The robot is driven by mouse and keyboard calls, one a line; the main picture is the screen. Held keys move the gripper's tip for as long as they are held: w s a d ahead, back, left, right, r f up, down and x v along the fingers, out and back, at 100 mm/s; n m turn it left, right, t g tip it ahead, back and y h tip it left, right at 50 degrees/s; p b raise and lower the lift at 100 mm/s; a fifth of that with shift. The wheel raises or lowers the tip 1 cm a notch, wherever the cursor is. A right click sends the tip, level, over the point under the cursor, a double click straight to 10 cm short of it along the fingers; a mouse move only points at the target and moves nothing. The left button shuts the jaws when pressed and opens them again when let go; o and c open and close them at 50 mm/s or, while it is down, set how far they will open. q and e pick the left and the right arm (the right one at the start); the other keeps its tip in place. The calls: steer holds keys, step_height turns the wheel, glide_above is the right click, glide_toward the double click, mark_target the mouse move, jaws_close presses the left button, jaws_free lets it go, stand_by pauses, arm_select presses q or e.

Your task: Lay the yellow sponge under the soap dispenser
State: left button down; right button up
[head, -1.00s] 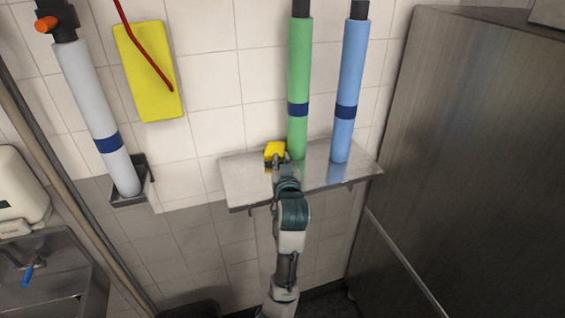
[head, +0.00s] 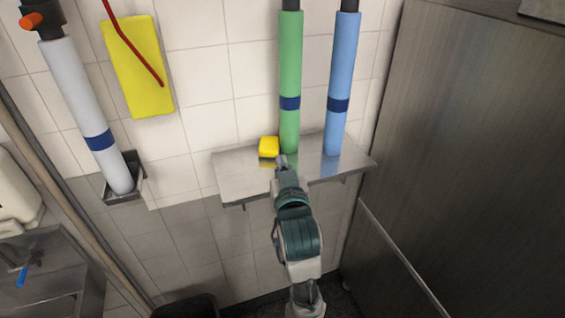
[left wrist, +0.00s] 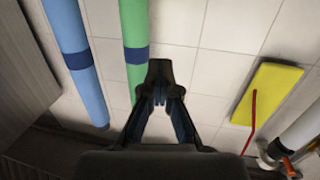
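The small yellow sponge (head: 269,147) lies on the metal wall shelf (head: 235,177), just left of the foot of a green tube. My left gripper (head: 282,160) is just to the sponge's lower right in the head view, with nothing seen in it. In the left wrist view its fingers (left wrist: 160,90) come together at the tips, and no sponge shows there. A white wall unit (head: 14,190), which looks like the soap dispenser, is cut off at the left edge, above a metal sink. My right gripper is not in view.
A green tube (head: 289,85) and a blue tube (head: 342,85) stand at the shelf's back. A grey tube (head: 80,100) and slanted pipe lie between shelf and sink (head: 50,265). A yellow panel (head: 135,70) hangs on the wall. A tall steel cabinet (head: 460,150) closes the right.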

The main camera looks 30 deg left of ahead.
arm_select(q)
steer(key=shift+a, duration=0.1)
steer(key=c, duration=1.6)
jaws_free()
steer(key=shift+c, duration=0.2)
steer(key=o, duration=1.3)
steer(key=shift+c, duration=0.2)
